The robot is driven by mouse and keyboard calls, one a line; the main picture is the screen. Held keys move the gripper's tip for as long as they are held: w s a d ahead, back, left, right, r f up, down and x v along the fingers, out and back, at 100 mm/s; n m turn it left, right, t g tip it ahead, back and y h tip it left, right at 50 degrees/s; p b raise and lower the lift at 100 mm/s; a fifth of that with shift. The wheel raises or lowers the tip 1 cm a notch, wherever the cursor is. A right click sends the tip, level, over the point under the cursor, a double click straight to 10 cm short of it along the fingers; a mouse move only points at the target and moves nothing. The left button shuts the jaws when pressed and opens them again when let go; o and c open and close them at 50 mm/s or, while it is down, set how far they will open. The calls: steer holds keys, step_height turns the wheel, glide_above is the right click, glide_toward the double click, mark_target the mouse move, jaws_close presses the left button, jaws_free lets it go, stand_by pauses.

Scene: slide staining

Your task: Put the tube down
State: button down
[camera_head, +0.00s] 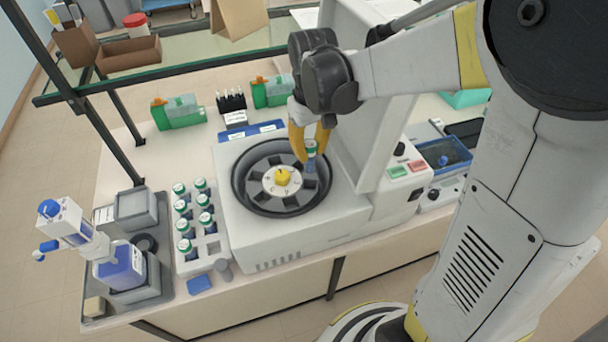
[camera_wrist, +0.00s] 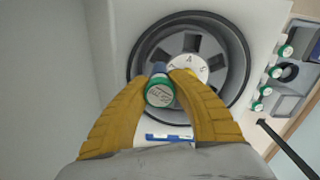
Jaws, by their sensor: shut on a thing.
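My gripper (camera_head: 309,139) is shut on a tube (camera_head: 310,149) with a green-rimmed white cap and a blue lower part. In the wrist view the yellow fingers (camera_wrist: 173,76) close around the tube (camera_wrist: 159,92) from both sides, just below its cap. The tube is over the right side of the round dark rotor (camera_head: 241,185) of the white centrifuge (camera_head: 262,240). Its lower end is near the rotor slots; I cannot tell whether it is inside one. The rotor has a yellow hub (camera_head: 283,176) and several visible slots.
A white rack (camera_head: 215,255) with several green-capped tubes stands left of the centrifuge. A grey tray with a blue dispenser bottle (camera_head: 121,268) is further left. The raised centrifuge lid (camera_head: 385,145) stands close at right. Green boxes (camera_head: 178,111) and a black rack (camera_head: 231,101) are behind.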

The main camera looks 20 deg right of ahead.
mark_target(310, 172)
steer(key=f, duration=0.3)
steer(key=f+b, duration=0.1)
steer(key=shift+s+f, duration=0.25)
steer(key=shift+f, duration=0.1)
steer(key=shift+f+b, duration=0.35)
steer(key=shift+f, duration=1.65)
steer(key=shift+f, duration=0.1)
steer(key=shift+f+b, duration=0.3)
steer(key=shift+b, duration=0.1)
steer(key=c, duration=1.2)
jaws_free()
steer(key=shift+c, duration=0.2)
